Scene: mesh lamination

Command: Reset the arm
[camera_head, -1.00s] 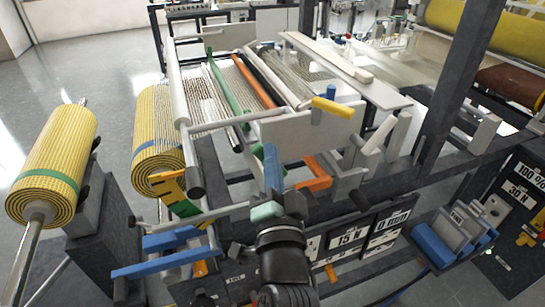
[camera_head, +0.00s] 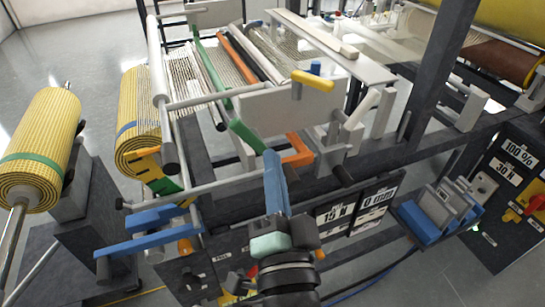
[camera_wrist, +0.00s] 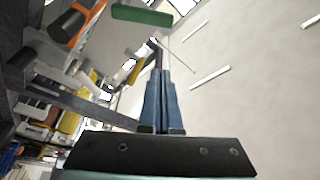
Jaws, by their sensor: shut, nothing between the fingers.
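My gripper (camera_head: 273,165) has blue fingers. In the head view it points up and away, in front of the lamination machine's near side. In the wrist view the two blue fingers (camera_wrist: 161,75) lie side by side, shut with nothing between them. A green lever (camera_head: 248,136) shows just beyond the fingertips in the head view. Its green end (camera_wrist: 142,16) is at the top of the wrist view, apart from the fingers. An orange lever (camera_head: 298,152) is to the right of the fingertips.
A yellow mesh roll (camera_head: 40,150) stands at the left, and another roll (camera_head: 138,120) is mounted on the machine. Blue bars (camera_head: 150,238) stick out at the lower left. A rack with grey and blue blocks (camera_head: 440,210) is at the right. Open floor (camera_head: 70,50) lies at the upper left.

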